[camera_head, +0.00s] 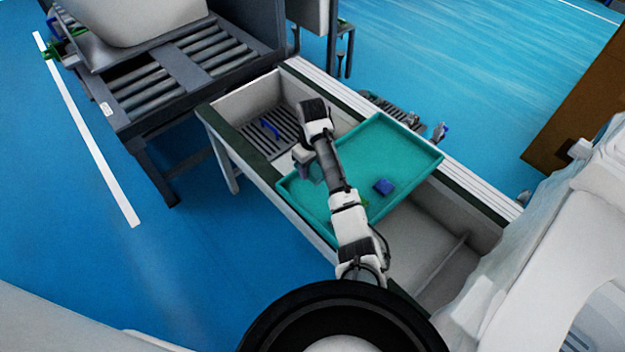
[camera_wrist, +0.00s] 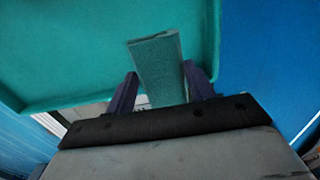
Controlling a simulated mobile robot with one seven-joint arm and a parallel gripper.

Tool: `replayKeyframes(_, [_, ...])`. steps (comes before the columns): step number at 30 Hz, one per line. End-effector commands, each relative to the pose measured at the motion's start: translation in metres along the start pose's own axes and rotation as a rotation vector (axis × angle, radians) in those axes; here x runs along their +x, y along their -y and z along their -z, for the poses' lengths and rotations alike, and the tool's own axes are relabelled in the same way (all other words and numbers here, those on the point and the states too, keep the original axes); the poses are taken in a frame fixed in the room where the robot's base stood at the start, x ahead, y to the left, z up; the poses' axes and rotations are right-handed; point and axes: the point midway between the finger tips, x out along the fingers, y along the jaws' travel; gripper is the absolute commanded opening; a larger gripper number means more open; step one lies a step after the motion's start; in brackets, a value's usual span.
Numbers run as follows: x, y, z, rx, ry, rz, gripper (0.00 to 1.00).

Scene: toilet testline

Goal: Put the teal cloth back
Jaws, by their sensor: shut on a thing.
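The teal cloth (camera_wrist: 158,70) is a folded, stiff-looking strip standing between the two dark fingers of my gripper (camera_wrist: 161,78) in the wrist view. My gripper is shut on it. The cloth is over the near part of the teal tray (camera_wrist: 60,60); I cannot tell whether it touches the tray. In the head view the teal tray (camera_head: 405,148) lies across the top of the bench, and my gripper (camera_head: 312,172) is over its left part. My arm hides some of the tray, and the cloth is hard to make out there.
A blue block-like item (camera_head: 383,187) lies in the tray, with a small green item (camera_head: 365,203) partly behind my arm. Left of the tray is an open bay with a slatted floor (camera_head: 262,140) and a blue item. A roller conveyor (camera_head: 165,75) stands at the upper left.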

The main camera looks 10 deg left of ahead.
Motion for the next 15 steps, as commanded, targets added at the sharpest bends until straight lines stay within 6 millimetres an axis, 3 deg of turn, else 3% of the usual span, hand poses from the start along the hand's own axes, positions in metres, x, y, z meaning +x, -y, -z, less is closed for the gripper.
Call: replayKeyframes(15, [0.061, 0.0, -0.001, 0.001, 0.001, 0.0, 0.32])
